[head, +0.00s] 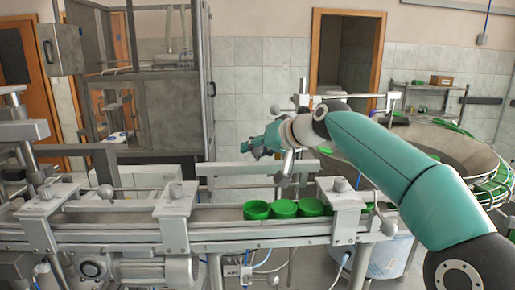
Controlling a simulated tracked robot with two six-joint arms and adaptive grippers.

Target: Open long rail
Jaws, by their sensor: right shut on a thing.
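The long rail (237,168) is a straight grey metal bar that stands out behind the conveyor, above the belt's level. My right arm comes in from the right and reaches across to it. My right gripper (250,147) is at the rail's upper side, pointing left, shut on part of it. The contact itself is too small to make out. A metal post and clamp stand just right of the gripper, partly hidden by my arm. My left gripper is not in view.
Several green caps, one of them a front cap (257,210), sit in the conveyor channel (120,216). Metal clamp brackets (175,215) rise over the channel. A round feeder bowl (450,145) with green caps is at right. A grey cabinet (170,110) stands behind.

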